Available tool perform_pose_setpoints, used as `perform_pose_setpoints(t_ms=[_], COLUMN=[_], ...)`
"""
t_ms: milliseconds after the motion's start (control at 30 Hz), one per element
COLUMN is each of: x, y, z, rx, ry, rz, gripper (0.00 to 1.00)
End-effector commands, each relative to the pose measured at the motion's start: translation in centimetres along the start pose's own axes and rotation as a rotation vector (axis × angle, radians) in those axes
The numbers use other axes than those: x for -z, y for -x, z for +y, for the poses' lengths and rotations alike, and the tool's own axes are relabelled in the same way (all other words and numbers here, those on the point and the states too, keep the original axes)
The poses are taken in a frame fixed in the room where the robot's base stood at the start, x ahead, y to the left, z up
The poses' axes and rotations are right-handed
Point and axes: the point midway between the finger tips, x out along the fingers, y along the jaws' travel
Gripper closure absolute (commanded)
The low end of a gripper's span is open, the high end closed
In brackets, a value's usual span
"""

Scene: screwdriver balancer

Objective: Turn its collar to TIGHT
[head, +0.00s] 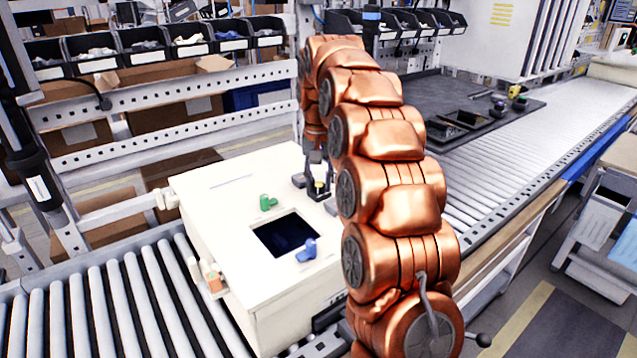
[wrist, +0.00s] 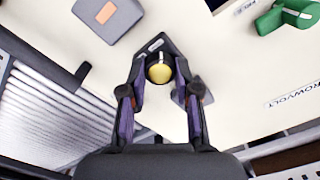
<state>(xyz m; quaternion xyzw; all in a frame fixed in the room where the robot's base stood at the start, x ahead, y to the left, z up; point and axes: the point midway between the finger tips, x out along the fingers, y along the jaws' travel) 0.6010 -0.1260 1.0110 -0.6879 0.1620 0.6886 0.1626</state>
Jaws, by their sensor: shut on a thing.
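A round knob with a yellow top and a white pointer line (wrist: 160,69) stands on a dark base plate with a white mark in the wrist view. My gripper (wrist: 160,80) has its two dark fingertips closed on the knob's sides. In the head view the yellow top (head: 319,184) shows small between my dark gripper fingers (head: 319,191), on top of a cream box (head: 215,215). The pointer aims up the wrist picture. I cannot read a TIGHT mark. My copper arm hides the box's right side in the head view.
A green knob (head: 267,202) and a blue knob (head: 306,250) flank a dark square opening (head: 285,235) on the box. A grey block with an orange patch (wrist: 106,13) lies near my gripper. Rollers (head: 110,310) run beside the box; a black tool hangs at left (head: 35,180).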

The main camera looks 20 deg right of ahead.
Motion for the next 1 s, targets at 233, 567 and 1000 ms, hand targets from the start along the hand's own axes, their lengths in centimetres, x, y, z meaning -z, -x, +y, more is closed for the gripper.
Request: perform_pose_setpoints(t_ms=[233, 567, 1000], x=[-0.03, -0.04, -0.01], y=[-0.01, 0.00, 0.00], z=[-0.02, -0.02, 0.00], rx=[0.000, 0.000, 0.000], ry=[-0.031, -0.033, -0.032], rz=[-0.001, -0.001, -0.001], gripper=[1.00, 1.00, 0.43])
